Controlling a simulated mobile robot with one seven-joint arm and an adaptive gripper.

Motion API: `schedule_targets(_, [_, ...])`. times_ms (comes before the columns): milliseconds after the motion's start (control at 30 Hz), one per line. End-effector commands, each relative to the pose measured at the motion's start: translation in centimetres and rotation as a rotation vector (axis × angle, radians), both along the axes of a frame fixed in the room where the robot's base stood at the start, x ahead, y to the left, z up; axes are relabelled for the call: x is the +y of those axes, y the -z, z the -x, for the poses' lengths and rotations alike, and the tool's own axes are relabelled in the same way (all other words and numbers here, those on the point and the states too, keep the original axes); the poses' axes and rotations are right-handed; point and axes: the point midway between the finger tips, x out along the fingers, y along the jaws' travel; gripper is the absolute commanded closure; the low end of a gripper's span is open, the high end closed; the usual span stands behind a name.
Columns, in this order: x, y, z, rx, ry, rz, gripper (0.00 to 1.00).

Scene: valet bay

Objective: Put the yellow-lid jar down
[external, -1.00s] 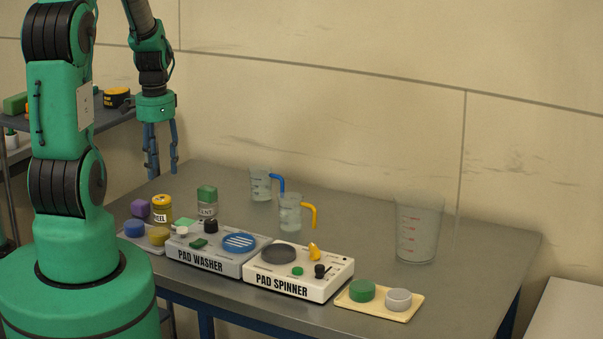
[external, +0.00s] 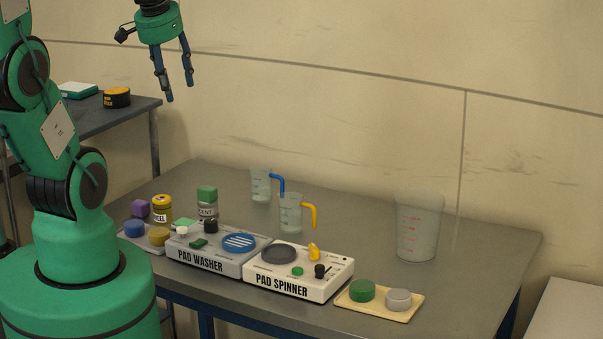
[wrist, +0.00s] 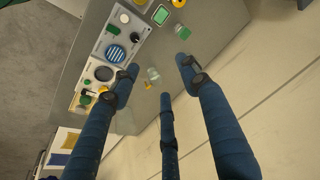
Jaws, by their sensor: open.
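The yellow-lid jar (external: 162,209) stands upright on the table at the left, behind the pad washer, with part of a label reading "EEL" in view. My gripper (external: 180,92) is open and empty, high above the table's back left, well clear of the jar. In the wrist view my gripper's blue fingers (wrist: 160,82) are spread apart with nothing between them. A yellow round top at the upper edge of the wrist view may be the jar's lid.
A green-lid jar (external: 207,202) stands right of the yellow-lid jar, and a purple block (external: 140,208) left of it. In front are the pad washer (external: 215,252) and pad spinner (external: 298,272). Two handled jugs and a large beaker (external: 418,228) stand further right. The table's right middle is clear.

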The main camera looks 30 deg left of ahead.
Motion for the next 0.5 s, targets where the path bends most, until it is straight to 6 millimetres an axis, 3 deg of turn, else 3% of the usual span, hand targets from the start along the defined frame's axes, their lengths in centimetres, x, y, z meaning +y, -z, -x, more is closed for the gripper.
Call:
schedule_targets(200, [-2.8, -3.6, 4.9, -0.090, -0.072, 0.044, 0.55])
schedule_targets(500, [-4.5, -5.5, 9.1, -0.157, -0.139, 0.097, 0.55])
